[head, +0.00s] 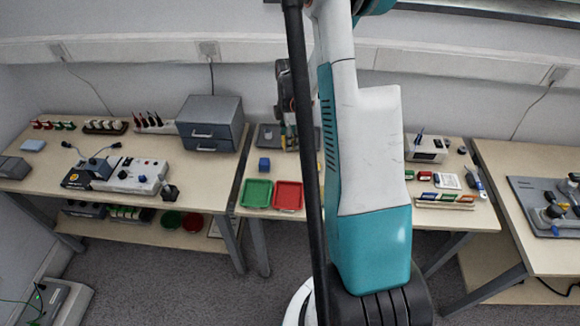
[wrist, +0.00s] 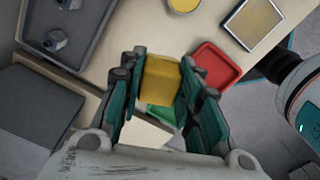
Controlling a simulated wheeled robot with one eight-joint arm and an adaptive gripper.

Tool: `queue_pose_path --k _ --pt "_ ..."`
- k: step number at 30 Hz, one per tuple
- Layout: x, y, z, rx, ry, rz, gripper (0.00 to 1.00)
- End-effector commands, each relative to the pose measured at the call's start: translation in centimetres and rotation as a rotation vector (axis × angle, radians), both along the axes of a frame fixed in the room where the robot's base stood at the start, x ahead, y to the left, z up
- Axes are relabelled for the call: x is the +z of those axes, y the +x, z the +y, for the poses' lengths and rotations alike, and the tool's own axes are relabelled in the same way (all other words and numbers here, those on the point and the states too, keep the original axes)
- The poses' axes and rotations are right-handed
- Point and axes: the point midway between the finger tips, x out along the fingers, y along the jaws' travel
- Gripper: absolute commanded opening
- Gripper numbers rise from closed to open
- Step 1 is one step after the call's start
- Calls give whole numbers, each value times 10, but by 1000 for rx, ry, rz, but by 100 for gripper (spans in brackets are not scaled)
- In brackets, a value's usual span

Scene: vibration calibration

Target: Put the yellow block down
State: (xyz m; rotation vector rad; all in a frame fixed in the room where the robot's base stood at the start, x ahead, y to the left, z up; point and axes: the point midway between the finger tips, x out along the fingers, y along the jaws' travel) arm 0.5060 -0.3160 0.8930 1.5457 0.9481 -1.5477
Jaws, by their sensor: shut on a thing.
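The yellow block (wrist: 161,81) is between the two fingers of my gripper (wrist: 160,85) in the wrist view. My gripper is shut on it, with a teal finger on each side. The block looks held above the table (wrist: 130,35), though its exact height is hard to judge. In the head view my arm hides much of the middle table, and the block cannot be made out clearly there.
A red tray (head: 288,196) and a green tray (head: 257,193) lie at the middle table's front edge. A blue block (head: 264,163) sits behind them. A grey tray (wrist: 68,30) with metal parts and a grey drawer cabinet (head: 210,124) stand nearby.

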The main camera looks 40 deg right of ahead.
Motion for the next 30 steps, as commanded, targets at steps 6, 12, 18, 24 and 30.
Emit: queue_pose_path --k 6,12,18,24,30 --pt "-55 0 0 0 0 0 12" --pt "-77 0 0 -1 0 0 12" --pt "-90 0 0 -1 0 0 12" --pt "-119 0 0 -1 0 0 12" --pt "-121 0 0 -1 0 0 12"
